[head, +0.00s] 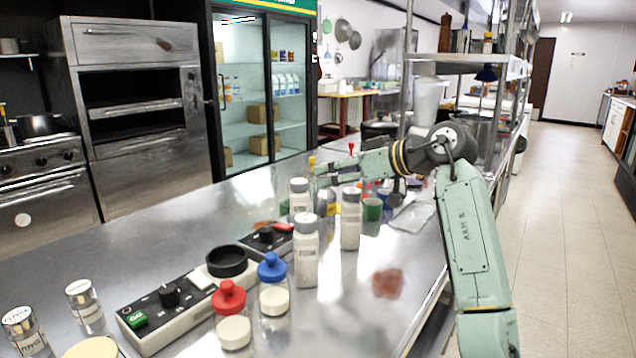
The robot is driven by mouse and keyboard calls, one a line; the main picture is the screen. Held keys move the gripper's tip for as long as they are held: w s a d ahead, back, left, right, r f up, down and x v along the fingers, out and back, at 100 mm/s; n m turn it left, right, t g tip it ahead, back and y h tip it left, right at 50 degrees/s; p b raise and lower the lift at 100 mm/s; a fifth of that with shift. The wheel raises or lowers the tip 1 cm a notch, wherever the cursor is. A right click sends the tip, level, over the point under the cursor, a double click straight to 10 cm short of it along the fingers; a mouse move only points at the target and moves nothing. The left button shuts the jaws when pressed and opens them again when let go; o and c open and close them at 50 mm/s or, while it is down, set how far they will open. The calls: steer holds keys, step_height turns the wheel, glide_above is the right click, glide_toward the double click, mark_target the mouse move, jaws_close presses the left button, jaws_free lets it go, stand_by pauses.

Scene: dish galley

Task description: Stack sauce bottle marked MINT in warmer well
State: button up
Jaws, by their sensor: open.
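I cannot make out a MINT label on any bottle. Candidate bottles include a clear one with a red cap (232,328) and one with a blue cap (274,298), side by side at the front of the steel counter. Farther back, a yellow tip (311,162) and a red tip (351,148) show near my gripper, their bodies mostly hidden. A black round ring (227,262) on the white control unit looks like the warmer well; its inside is hard to see. My gripper (322,176) is open, low over the back of the counter among the bottles, holding nothing visible.
White-filled jars with grey lids (306,255) (351,222) stand between the warmer unit (160,318) and my gripper. A green cup (372,209) stands right of my gripper. The counter's left middle (150,240) is clear.

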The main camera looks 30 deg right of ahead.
steer(key=shift+v, duration=1.35)
